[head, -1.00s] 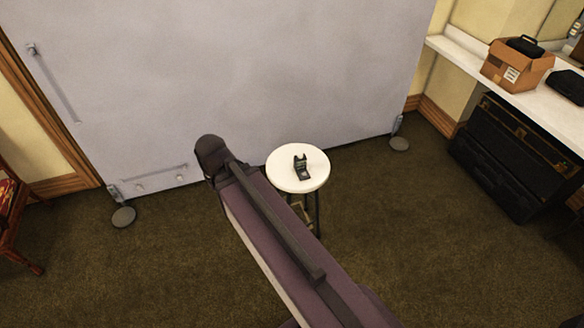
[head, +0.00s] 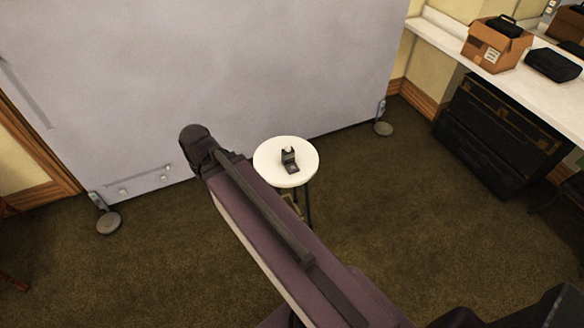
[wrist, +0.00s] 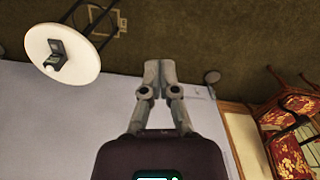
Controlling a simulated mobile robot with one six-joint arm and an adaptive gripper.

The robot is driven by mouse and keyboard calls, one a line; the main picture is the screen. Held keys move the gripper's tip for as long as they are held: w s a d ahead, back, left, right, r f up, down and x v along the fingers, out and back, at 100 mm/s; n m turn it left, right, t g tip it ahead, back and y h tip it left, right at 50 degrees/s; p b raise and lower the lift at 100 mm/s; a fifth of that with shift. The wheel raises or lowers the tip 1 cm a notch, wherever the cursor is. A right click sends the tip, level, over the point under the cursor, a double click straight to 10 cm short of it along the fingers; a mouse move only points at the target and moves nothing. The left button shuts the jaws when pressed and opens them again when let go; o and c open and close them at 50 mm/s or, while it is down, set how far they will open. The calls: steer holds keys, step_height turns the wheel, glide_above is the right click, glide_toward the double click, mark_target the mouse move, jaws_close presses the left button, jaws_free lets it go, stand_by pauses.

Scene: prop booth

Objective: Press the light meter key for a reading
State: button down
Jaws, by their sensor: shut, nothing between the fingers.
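The light meter (head: 289,161) is a small dark device with a pale top part. It rests on a round white stool (head: 268,152) in the head view. In the wrist view the meter (wrist: 56,57) shows on the stool top (wrist: 84,80) at the upper left; its key is too small to make out. My gripper (wrist: 153,64) is shut and empty, its fingertips together, to the right of the stool in the wrist view and apart from it. In the head view my arm crosses in front of the stool's lower left, and the fingers cannot be seen there.
A large grey panel (head: 230,60) on feet stands behind the stool. A white counter (head: 510,85) at right holds a cardboard box (head: 492,47) and a black case (head: 552,65). Black trunks (head: 500,135) stand below. A red patterned chair (wrist: 290,115) shows in the wrist view. Carpet around the stool is clear.

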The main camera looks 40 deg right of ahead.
steer(key=w+d+f+m+t+y+b, duration=0.1)
steer(key=w+d+f+y+b, duration=0.1)
steer(key=w+d+f+b, duration=0.6)
steer(key=m+t+y+b, duration=0.1)
steer(key=m+t+b, duration=0.5)
steer(key=b, duration=1.8)
glide_above(294, 168)
step_height(294, 168, down, 19)
steer(key=n+t, duration=0.1)
steer(key=n, duration=0.1)
steer(key=shift+r+t, duration=0.15)
steer(key=shift+t, duration=0.15)
step_height(294, 168, down, 9)
steer(key=b, duration=0.9)
steer(key=shift+r, duration=0.1)
